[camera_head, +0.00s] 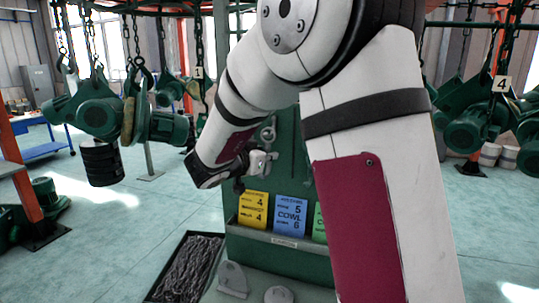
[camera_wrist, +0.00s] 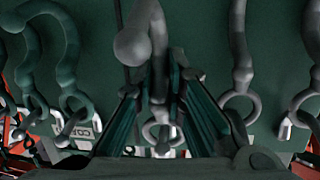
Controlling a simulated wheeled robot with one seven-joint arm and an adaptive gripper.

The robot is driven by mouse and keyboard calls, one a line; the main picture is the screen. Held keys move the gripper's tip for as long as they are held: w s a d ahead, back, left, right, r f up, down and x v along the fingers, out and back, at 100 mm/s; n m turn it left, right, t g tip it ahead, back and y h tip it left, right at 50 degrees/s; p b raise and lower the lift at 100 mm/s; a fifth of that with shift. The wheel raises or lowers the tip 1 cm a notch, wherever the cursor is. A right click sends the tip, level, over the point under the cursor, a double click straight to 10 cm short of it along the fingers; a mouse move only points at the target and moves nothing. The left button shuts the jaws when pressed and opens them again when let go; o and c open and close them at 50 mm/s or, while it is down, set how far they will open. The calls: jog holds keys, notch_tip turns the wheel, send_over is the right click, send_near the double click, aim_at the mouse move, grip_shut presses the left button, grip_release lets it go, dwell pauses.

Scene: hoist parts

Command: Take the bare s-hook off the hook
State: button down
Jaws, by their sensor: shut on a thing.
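The bare s-hook (camera_wrist: 157,40) is a grey curved bar with a rounded end in the middle of the wrist view, in front of a green board. My gripper (camera_wrist: 163,88) has its two dark fingers on either side of the hook's shank and is shut on it. A ring shows low between the fingers; whether it belongs to this hook is unclear. In the head view my gripper (camera_head: 258,165) is at the green board (camera_head: 290,150), just below a grey hooked piece (camera_head: 268,133). The contact there is too small to make out.
Other hooks with rings hang close by, a green one (camera_wrist: 68,60) at left and a grey one (camera_wrist: 241,60) at right. A yellow card (camera_head: 253,210) and a blue card (camera_head: 290,215) stand below my gripper. Chain-hung motors (camera_head: 100,115) are at left.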

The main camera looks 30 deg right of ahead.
jog(key=shift+s+a+r+p, duration=0.15)
jog(key=shift+s+a+p, duration=0.15)
jog(key=shift+p, duration=0.2)
jog(key=shift+a+r, duration=0.1)
jog(key=shift+a, duration=0.05)
dwell(0.3)
jog(key=shift+s+a+r+p, duration=0.25)
jog(key=shift+s+a+p, duration=0.15)
jog(key=shift+p, duration=0.05)
jog(key=shift+a, duration=0.15)
jog(key=shift+p+v, duration=0.3)
jog(key=shift+v, duration=0.6)
jog(key=shift+s, duration=0.2)
jog(key=s+a+f+p, duration=0.1)
jog(key=s+a, duration=0.5)
jog(key=a, duration=0.2)
jog(key=shift+s+a+f+p, duration=0.25)
jog(key=shift+s+f+p, duration=0.1)
jog(key=shift+f+p, duration=0.05)
dwell(0.4)
